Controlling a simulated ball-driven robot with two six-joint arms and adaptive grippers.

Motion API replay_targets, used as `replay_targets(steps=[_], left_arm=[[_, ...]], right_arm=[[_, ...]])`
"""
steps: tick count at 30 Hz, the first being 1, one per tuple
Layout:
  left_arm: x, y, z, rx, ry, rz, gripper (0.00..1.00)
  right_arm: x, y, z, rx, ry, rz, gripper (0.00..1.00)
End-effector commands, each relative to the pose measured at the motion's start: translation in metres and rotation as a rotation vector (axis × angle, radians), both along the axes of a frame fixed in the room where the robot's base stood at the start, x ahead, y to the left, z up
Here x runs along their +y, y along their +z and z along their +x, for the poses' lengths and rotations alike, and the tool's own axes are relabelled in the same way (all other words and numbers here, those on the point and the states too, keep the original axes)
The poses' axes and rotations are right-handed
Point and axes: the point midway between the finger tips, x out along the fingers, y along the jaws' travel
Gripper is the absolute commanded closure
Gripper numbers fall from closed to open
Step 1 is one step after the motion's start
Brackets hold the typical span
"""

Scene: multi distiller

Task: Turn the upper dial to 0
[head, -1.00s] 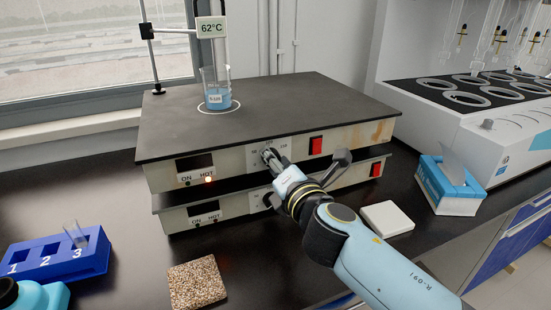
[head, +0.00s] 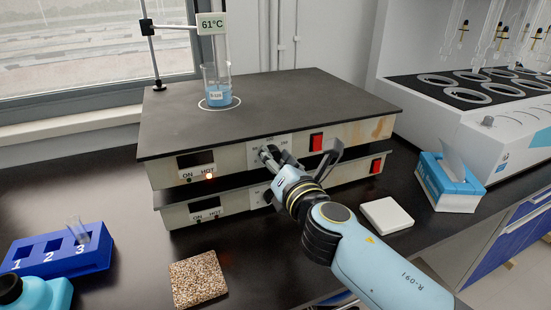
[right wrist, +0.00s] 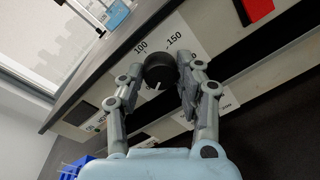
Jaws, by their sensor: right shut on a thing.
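The upper dial (right wrist: 160,72) is a black round knob on the front panel of the upper hotplate (head: 240,150). In the right wrist view it sits between my right gripper's (right wrist: 170,74) two fingers, which are shut on it. Its white pointer line faces the picture's bottom, away from the printed 100 and 150. In the head view my right gripper (head: 269,154) reaches the upper panel and largely hides the dial. A beaker of blue liquid (head: 216,96) stands on the plate, and the display (head: 211,24) above reads 61°C. The HOT light (head: 209,176) is lit. My left gripper is not seen.
A second hotplate (head: 185,217) sits directly underneath. Red switches (head: 316,142) are right of the dials. A blue rack (head: 60,256), a speckled square block (head: 198,280), a white square block (head: 386,215) and a tissue box (head: 448,183) are on the dark bench.

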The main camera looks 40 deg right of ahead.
Motion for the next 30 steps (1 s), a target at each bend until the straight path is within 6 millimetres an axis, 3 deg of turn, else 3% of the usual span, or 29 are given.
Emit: replay_targets(steps=[2, 3, 7, 15, 19, 30], left_arm=[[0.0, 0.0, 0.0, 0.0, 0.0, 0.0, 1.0], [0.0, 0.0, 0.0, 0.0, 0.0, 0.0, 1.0], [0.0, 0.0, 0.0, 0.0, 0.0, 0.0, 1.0], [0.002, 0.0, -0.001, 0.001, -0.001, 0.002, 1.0], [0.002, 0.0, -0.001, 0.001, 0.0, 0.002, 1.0], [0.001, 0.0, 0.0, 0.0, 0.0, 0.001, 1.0]], right_arm=[[0.0, -0.003, -0.001, 0.005, 0.0, 0.001, 0.97], [0.0, -0.003, -0.001, 0.005, 0.0, 0.001, 0.6], [0.0, -0.002, -0.001, 0.003, 0.0, 0.001, 0.43], [0.0, -0.001, -0.001, 0.002, 0.0, 0.002, 0.42], [0.003, -0.001, -0.01, 0.003, 0.0, 0.003, 0.42], [0.024, 0.003, -0.088, 0.006, 0.0, 0.003, 0.42]])
